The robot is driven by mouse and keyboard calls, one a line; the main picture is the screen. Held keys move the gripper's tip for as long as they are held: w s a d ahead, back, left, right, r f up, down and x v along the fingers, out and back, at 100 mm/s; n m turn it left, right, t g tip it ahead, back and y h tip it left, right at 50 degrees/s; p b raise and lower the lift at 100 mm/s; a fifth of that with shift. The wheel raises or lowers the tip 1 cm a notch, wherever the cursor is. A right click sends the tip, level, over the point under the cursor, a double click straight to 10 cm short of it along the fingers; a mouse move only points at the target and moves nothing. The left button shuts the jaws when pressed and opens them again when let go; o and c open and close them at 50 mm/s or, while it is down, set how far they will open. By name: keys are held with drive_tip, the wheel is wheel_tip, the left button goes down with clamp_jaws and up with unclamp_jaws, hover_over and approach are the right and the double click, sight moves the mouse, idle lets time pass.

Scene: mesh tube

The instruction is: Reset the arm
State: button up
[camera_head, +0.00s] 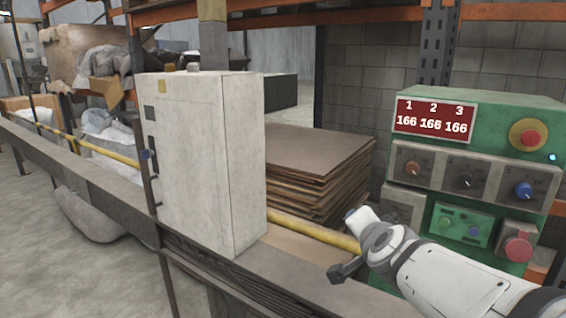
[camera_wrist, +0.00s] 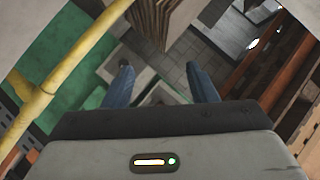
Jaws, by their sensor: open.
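My arm (camera_head: 440,275) reaches in from the lower right in the head view, in front of the green control panel. In the wrist view my gripper (camera_wrist: 160,85) shows two bluish fingers standing apart, with nothing between them. In the head view the end of my arm is beside the yellow rail and close to the panel's lower left; I cannot make out the fingers clearly there.
The green panel (camera_head: 505,98) has a red display (camera_head: 433,119), several knobs and a red button (camera_head: 518,248). A white cabinet (camera_head: 190,160) stands left of centre. Stacked brown sheets (camera_head: 315,160) lie behind the yellow rail (camera_head: 335,238). The rail also crosses the wrist view (camera_wrist: 75,65).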

drive_tip(key=s+r+n+g+p, duration=0.2)
drive_tip(key=s+n+g+p, duration=0.8)
drive_tip(key=s+p, duration=0.4)
drive_tip(key=s+a, duration=0.1)
drive_tip(key=s, duration=0.3)
drive_tip(key=shift+r+n+g, duration=0.3)
drive_tip(key=shift+r+g, duration=0.05)
drive_tip(key=shift+g, duration=0.05)
drive_tip(key=shift+s, duration=0.1)
